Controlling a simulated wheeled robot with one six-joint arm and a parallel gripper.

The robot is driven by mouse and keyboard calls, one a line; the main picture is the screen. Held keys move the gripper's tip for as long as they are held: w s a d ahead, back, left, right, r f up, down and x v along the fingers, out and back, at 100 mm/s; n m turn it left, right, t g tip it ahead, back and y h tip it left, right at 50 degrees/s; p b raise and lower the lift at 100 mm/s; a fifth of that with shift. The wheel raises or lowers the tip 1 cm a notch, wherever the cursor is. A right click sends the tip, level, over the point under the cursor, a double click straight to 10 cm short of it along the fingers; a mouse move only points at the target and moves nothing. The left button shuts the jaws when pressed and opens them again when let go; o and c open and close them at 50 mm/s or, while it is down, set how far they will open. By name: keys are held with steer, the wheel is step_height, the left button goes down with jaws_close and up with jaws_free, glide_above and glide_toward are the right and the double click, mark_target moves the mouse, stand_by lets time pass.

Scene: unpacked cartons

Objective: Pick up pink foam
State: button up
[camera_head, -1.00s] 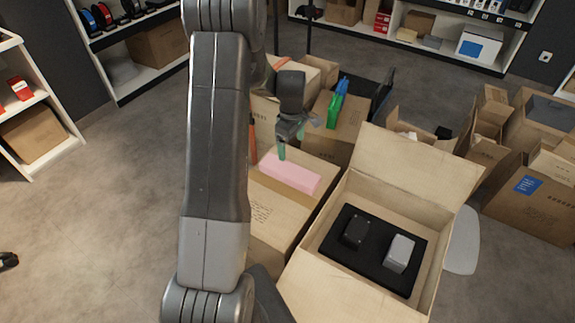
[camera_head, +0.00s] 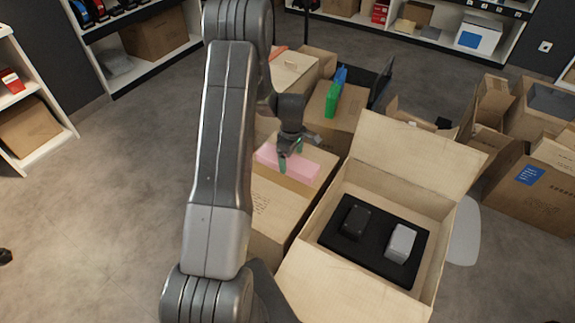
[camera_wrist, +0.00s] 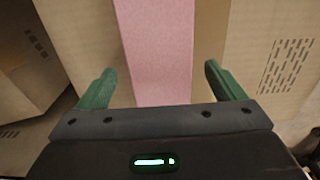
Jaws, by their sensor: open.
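The pink foam (camera_head: 305,168) is a long pink block lying on top of a closed brown carton (camera_head: 275,200) in the head view. In the wrist view the pink foam (camera_wrist: 158,50) runs from the top edge down to between my fingers. My gripper (camera_head: 288,160) is over the foam, pointing down. In the wrist view my gripper (camera_wrist: 155,88) is open, with one green finger on each side of the foam and a gap on both sides. Part of the foam is hidden behind the gripper in the head view. I cannot tell how far the fingertips are above the carton.
An open carton (camera_head: 443,235) with a black tray (camera_head: 340,250) holding a black item and a grey item stands right of the foam's carton. A green item (camera_head: 332,99) and more cartons stand behind. The floor at left is clear.

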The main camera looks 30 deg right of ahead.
step_height(320, 180, down, 2)
steer(key=shift+f, duration=0.25)
steer(key=c, duration=1.1)
